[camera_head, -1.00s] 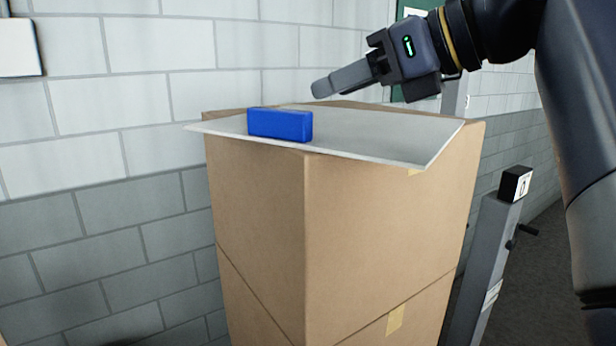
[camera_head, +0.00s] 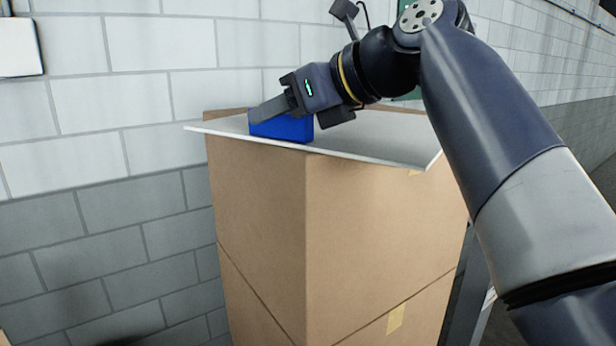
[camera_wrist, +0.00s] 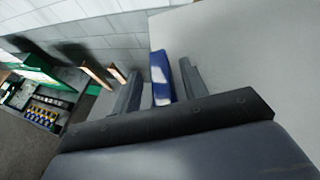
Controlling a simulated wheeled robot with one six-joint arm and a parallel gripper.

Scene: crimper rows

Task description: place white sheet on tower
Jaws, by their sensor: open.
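The white sheet (camera_head: 385,140) lies flat on top of the tower (camera_head: 370,220) of brown cardboard boxes, with its front and left corners overhanging the top. A blue block (camera_head: 290,130) rests on the sheet near its left front part. My gripper (camera_head: 262,112) is at the block, reaching in from the right and partly covering it. In the wrist view, the open fingers of my gripper (camera_wrist: 160,68) stand on either side of the blue block (camera_wrist: 161,88). The sheet (camera_wrist: 245,50) fills the right of that view.
A grey block wall (camera_head: 100,140) stands behind and left of the tower. In the wrist view, a green-framed rack (camera_wrist: 35,68) with small yellow-topped items (camera_wrist: 42,115) is off to the left. A grey post stands right of the tower, mostly behind my arm.

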